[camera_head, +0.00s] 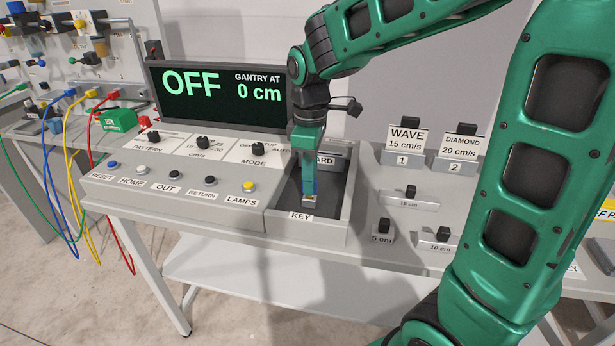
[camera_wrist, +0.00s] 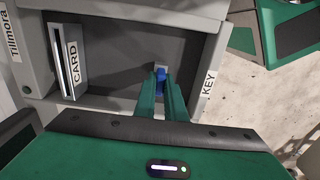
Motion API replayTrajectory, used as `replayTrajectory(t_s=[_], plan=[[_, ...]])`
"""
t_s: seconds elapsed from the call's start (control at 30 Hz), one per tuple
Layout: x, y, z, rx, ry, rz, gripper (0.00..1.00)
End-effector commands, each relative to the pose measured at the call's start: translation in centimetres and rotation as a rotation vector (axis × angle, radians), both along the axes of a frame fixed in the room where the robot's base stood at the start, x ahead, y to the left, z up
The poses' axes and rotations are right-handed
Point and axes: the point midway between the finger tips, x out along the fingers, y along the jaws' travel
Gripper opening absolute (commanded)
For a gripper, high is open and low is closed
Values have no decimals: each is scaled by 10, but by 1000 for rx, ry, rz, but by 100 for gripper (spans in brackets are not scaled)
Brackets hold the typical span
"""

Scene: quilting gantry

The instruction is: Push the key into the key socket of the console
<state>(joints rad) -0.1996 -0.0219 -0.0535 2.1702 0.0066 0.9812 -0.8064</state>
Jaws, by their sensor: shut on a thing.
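The console (camera_head: 190,160) stands on the table, and its screen reads OFF, gantry at 0 cm. My gripper (camera_head: 309,190) points down into the console's dark recess, just behind the KEY label. In the wrist view its two green fingers (camera_wrist: 161,95) are shut on the blue key (camera_wrist: 160,74). The key's far end meets a small pale grey block, the key socket (camera_wrist: 160,66), which also shows in the head view (camera_head: 309,203). How deep the key sits in it cannot be told. The fingers hide part of the key.
A card slot (camera_wrist: 66,62) stands in the recess, to the left in the wrist view. Knobs and a row of buttons (camera_head: 171,170) lie left of the recess. Labelled blocks (camera_head: 405,140) stand to the right. Coloured cables (camera_head: 75,150) hang at the left.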

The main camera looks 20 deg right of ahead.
Motion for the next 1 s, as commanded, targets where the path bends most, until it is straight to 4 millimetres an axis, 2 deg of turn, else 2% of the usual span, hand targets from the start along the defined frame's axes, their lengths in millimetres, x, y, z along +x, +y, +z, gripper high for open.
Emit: replayTrajectory(t_s=[0.57, 0.6, 0.67, 0.7, 1.0], plan=[[-1, 0, -13, 0, 1, 0, 0], [0, 0, -13, 0, 0, 0, 15], [0, 0, -13, 0, 0, 0, 29], [0, 0, -12, 0, 0, 0, 32], [0, 0, -11, 0, 0, 0, 32]])
